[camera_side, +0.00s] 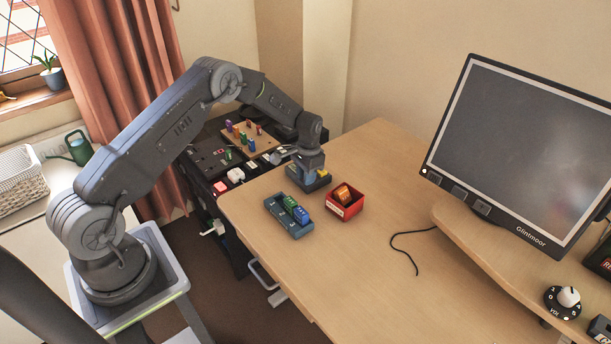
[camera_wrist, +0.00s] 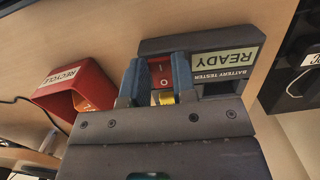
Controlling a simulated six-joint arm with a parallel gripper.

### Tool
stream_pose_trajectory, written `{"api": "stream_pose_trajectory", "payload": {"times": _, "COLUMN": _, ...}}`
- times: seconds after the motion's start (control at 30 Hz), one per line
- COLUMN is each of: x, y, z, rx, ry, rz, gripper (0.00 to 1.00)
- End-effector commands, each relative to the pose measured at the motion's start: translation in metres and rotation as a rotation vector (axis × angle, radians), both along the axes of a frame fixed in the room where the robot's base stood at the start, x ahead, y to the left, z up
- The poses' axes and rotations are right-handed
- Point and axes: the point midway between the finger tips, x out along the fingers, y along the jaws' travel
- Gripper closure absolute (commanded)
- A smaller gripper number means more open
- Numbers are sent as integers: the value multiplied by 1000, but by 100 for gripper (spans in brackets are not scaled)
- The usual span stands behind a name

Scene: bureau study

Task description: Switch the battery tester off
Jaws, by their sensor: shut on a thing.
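The battery tester (camera_wrist: 205,46) is a dark grey box on the desk with a pale READY label. It also shows in the side view (camera_side: 294,177), partly under my gripper. Its red rocker switch (camera_wrist: 161,72) carries white marks and sits between my gripper's two blue-grey fingers (camera_wrist: 155,80). The fingers are shut on the switch, one on each side. A small yellow piece (camera_wrist: 166,98) shows just below the switch in the wrist view; most of it is hidden. In the side view my gripper (camera_side: 308,178) points down at the tester and hides the switch.
A red RECYCLE box (camera_side: 346,208) holding an orange item stands close by. A blue-grey tray (camera_side: 279,215) with green and blue batteries lies in front. A monitor (camera_side: 525,145) stands on a riser at right. A black cable (camera_side: 408,240) crosses the otherwise clear desk middle.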

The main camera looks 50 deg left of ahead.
Motion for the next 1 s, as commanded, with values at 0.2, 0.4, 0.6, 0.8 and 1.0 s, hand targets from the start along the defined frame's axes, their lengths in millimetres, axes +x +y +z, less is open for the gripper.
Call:
{"api": "stream_pose_trajectory", "payload": {"times": 0.2, "x": 5, "y": -1, "z": 0, "rx": 11, "ry": 120, "rz": -2, "gripper": 98}}
{"api": "stream_pose_trajectory", "payload": {"times": 0.4, "x": 5, "y": 0, "z": 1, "rx": 15, "ry": 170, "rz": 0, "gripper": 98}}
{"api": "stream_pose_trajectory", "payload": {"times": 0.6, "x": 5, "y": 0, "z": 1, "rx": 15, "ry": 175, "rz": 1, "gripper": 98}}
{"api": "stream_pose_trajectory", "payload": {"times": 0.8, "x": 4, "y": 0, "z": 1, "rx": 15, "ry": 174, "rz": 1, "gripper": 65}}
{"api": "stream_pose_trajectory", "payload": {"times": 1.0, "x": 4, "y": 0, "z": 1, "rx": 15, "ry": 175, "rz": 1, "gripper": 49}}
